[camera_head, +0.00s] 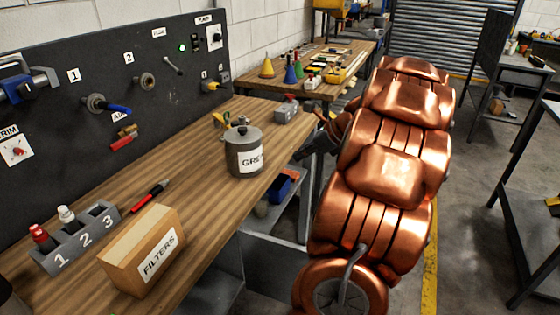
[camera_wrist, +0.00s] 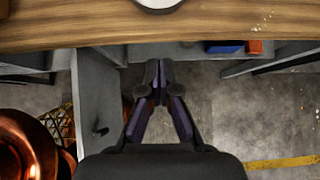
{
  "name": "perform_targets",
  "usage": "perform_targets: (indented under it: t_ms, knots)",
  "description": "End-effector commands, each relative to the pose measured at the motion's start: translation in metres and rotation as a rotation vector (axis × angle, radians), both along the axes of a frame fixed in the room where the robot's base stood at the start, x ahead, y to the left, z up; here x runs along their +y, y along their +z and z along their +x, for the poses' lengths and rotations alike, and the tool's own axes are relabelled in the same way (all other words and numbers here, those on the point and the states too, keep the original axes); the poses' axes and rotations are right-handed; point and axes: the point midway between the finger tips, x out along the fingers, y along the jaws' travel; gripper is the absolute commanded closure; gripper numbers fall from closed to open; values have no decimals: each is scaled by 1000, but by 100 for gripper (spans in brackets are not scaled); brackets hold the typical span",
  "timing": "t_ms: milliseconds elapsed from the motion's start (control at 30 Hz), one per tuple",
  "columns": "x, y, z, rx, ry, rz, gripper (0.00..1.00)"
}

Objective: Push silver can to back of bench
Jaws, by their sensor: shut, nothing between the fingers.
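The silver can (camera_head: 244,152) is a dark grey, lidded can with a white label whose visible letters read "GRE". It stands upright near the front edge of the wooden bench (camera_head: 190,160). Only the lower rim of a round pale thing, likely the can (camera_wrist: 160,4), shows at the top of the wrist view. My gripper (camera_wrist: 159,74) is shut and empty, with its fingertips short of the bench's front edge and apart from the can. In the head view my gripper (camera_head: 302,153) is right of the can, partly hidden by my copper arm.
A dark tool panel (camera_head: 110,75) backs the bench.

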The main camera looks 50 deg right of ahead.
Motion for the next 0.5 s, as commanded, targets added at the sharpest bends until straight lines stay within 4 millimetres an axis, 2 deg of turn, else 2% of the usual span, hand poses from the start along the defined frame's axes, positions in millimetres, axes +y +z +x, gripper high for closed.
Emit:
perform_targets:
  t_ms: [500]
  knots:
    - [20, -58, 57, 2, 8, 1, 100]
